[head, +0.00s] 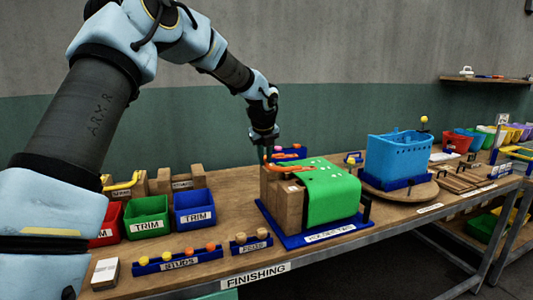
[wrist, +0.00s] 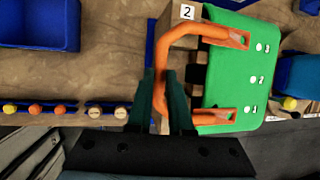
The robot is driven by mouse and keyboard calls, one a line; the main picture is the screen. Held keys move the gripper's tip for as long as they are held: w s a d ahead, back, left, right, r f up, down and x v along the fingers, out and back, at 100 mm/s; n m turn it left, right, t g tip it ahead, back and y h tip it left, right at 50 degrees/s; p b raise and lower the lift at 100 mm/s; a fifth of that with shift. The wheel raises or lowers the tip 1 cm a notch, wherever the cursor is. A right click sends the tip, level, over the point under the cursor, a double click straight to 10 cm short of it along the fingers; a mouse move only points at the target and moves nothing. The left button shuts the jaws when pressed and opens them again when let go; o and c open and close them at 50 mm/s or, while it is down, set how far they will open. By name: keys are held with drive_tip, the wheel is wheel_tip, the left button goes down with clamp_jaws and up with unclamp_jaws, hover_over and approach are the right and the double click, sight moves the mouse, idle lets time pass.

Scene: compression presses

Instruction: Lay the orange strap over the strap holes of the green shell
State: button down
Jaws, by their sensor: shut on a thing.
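My gripper (head: 264,150) is shut on the orange strap (head: 280,168) above the left end of the green shell (head: 335,192). In the wrist view, my gripper (wrist: 161,90) pinches the middle of the C-shaped strap (wrist: 180,35). Both flat strap ends point right and overlap the left part of the green shell (wrist: 232,75). White dots run down the shell to the right of the strap ends. The shell drapes over a wooden block (head: 285,205) on a blue base (head: 325,236). Any holes under the strap ends are hidden, and I cannot tell whether the strap touches the shell.
Red, green (head: 146,217) and blue (head: 194,210) trim bins stand left. A studs rack (head: 178,262) and a pegs rack (head: 250,245) lie in front. A blue tub (head: 398,155) stands right on a round board. A blue tray with orange pieces lies behind the shell.

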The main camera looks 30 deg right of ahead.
drive_tip(key=shift+w, duration=0.1)
drive_tip(key=shift+r, duration=0.1)
drive_tip(key=shift+r, duration=0.1)
drive_tip(key=shift+f+b, duration=0.6)
drive_tip(key=shift+f, duration=1.45)
drive_tip(key=shift+r+p, duration=0.1)
drive_tip(key=shift+p, duration=0.25)
drive_tip(key=shift+f+p, duration=0.2)
drive_tip(key=shift+p, duration=0.35)
idle(1.2)
drive_tip(key=c, duration=0.8)
unclamp_jaws()
